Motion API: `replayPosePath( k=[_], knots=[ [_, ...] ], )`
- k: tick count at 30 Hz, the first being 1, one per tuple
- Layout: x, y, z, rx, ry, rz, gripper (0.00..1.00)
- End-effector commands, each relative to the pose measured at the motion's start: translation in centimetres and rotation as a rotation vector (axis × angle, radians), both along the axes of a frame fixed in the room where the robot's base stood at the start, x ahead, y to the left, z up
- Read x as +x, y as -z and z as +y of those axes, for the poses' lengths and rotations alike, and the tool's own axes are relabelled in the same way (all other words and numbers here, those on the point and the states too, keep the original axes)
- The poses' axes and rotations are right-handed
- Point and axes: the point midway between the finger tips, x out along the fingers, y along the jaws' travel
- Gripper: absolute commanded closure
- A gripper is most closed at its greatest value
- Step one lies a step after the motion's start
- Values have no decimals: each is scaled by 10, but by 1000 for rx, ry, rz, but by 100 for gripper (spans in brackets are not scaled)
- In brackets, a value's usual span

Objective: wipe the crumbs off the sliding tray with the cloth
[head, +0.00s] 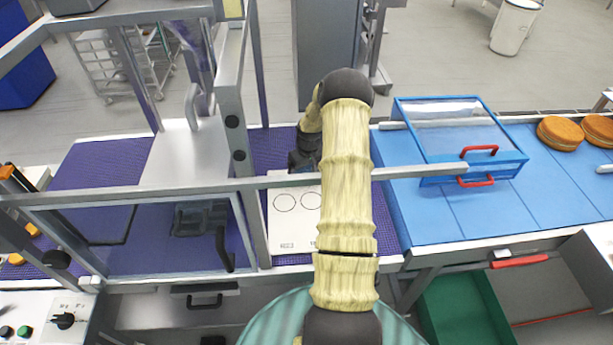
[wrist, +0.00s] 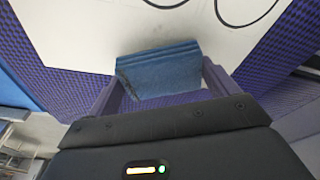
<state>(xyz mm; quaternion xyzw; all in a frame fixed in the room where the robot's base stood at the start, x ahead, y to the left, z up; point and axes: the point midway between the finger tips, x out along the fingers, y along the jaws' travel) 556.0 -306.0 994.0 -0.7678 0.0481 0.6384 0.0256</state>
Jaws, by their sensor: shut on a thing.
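My gripper (wrist: 162,82) is shut on a folded blue cloth (wrist: 160,70), held between its two fingers in the wrist view. A white plate with black circle outlines (head: 292,232), which looks like the sliding tray, lies on the purple belt; it also shows in the wrist view (wrist: 85,35). In the head view my gripper (head: 303,160) is at the plate's far end, and the cloth is hardly visible there. I can make out no crumbs; my arm hides part of the plate's right side.
A metal-framed clear guard (head: 150,235) stands left of the plate, with its rail crossing in front. At right, a blue-framed clear cover with red handles (head: 450,130) sits on the blue belt (head: 415,215), with brown round cakes (head: 560,132) beyond. A green bin (head: 465,310) is below.

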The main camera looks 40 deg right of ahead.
Motion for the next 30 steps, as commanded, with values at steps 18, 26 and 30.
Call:
replayPosePath(
  k=[18,26,30],
  knots=[
    [-6,20,7,25,-2,32,49],
    [-7,-3,4,25,3,30,49],
    [-8,-18,2,23,6,28,49]
  ],
)
